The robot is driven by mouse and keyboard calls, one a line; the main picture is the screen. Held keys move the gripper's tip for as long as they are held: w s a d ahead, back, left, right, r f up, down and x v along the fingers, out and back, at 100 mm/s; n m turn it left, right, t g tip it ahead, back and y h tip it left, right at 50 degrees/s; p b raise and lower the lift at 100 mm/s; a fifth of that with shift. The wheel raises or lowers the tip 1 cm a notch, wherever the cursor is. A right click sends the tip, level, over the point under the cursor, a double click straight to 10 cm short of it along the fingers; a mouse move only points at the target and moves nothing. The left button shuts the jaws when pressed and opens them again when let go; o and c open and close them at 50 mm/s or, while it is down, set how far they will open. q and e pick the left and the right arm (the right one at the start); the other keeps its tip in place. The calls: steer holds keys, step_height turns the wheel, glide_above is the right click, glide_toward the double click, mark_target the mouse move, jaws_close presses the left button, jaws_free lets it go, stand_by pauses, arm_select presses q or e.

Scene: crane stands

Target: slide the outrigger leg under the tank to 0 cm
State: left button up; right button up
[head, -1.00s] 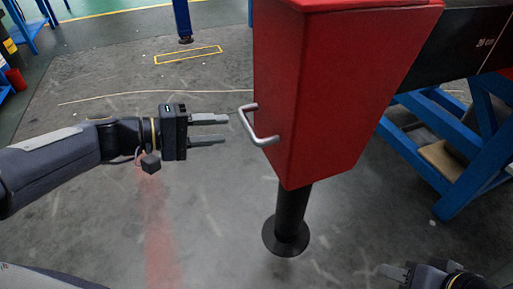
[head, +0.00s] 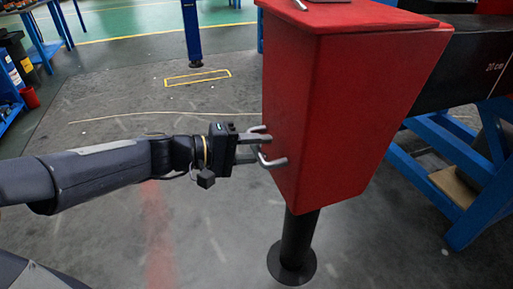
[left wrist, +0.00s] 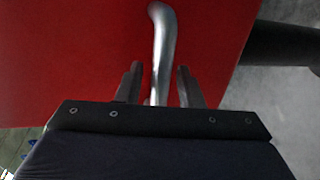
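The outrigger leg is a red tapered box (head: 345,115) with a black post (head: 299,235) below it, ending in a round foot on the floor. A silver bar handle (head: 270,162) sits on the box's left face. A black beam (head: 470,70) behind the box carries a white "20 cm" mark at the right edge. My left gripper (head: 254,146) is at the handle. In the left wrist view its open fingers (left wrist: 157,85) lie on both sides of the handle (left wrist: 163,40), with gaps. My right gripper is not in view. No tank can be made out for certain.
A blue trestle (head: 455,165) stands under the beam at right. A blue post (head: 191,35) stands behind, near a yellow floor outline (head: 197,78). A red bucket (head: 30,97) and blue shelves are at far left. The floor left of the leg is clear.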

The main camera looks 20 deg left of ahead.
arm_select(q)
jaws_close()
